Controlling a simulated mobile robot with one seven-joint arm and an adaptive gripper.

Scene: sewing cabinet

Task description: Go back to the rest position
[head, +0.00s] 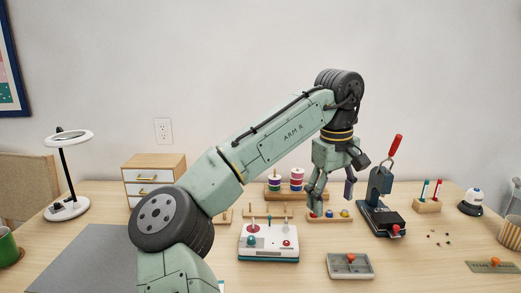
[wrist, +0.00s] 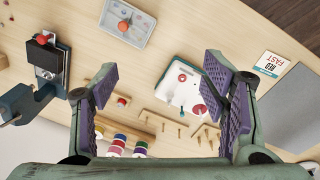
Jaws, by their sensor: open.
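My gripper (head: 335,198) hangs over the right-middle of the table in the head view, pointing down at the end of my raised arm. In the wrist view my gripper (wrist: 160,98) has its two purple-padded fingers wide apart, with nothing between them. It is open and empty, apart from the things on the table. Below it in the head view is a small wooden rack with coloured balls (head: 343,219). My arm hides part of the table's back and middle.
A black press with a red handle (head: 380,190) stands just right of my gripper. A drawer cabinet (head: 153,163) and ring lamp (head: 69,170) stand left. A grey mat (head: 90,262) lies clear.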

